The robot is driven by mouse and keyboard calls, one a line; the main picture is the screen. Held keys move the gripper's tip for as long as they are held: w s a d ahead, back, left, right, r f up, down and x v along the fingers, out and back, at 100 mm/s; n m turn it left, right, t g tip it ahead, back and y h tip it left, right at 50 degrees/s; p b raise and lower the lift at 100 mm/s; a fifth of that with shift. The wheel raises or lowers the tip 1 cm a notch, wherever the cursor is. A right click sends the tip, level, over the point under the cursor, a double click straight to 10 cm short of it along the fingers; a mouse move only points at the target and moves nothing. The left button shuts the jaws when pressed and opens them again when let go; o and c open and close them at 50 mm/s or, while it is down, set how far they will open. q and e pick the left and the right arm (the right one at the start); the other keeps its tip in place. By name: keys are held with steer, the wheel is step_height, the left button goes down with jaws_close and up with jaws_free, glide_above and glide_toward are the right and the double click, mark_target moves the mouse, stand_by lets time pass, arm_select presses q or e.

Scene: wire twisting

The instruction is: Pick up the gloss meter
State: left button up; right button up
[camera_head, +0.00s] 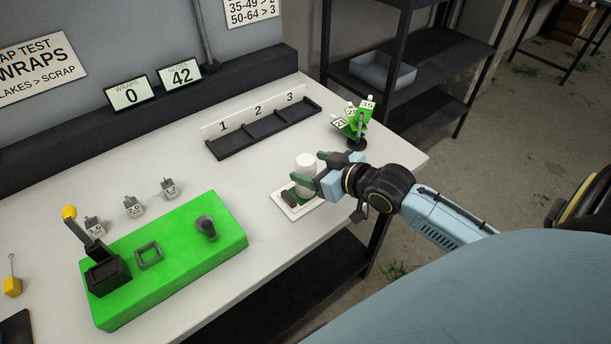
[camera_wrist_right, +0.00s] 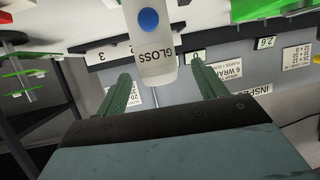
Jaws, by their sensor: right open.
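My right gripper (camera_head: 312,172) is at the meter, reaching in from the right. In the wrist view its two green fingers (camera_wrist_right: 161,76) are spread, one on each side of the meter's near end, with gaps visible on both sides. The fingers hide part of the meter in the head view. My left gripper is not seen.
A green fixture (camera_head: 170,270) with a lever stands at the left front. A black three-slot rack (camera_head: 262,131) lies behind the meter. A stand with green numbered tags (camera_head: 355,125) is close behind my right gripper. Several small weights (camera_head: 134,207) stand left. The table between is clear.

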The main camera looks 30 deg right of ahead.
mark_target(300, 163)
steer(key=x, duration=0.5)
steer(key=shift+d, duration=0.1)
steer(key=shift+r, duration=0.1)
steer(key=c, duration=1.3)
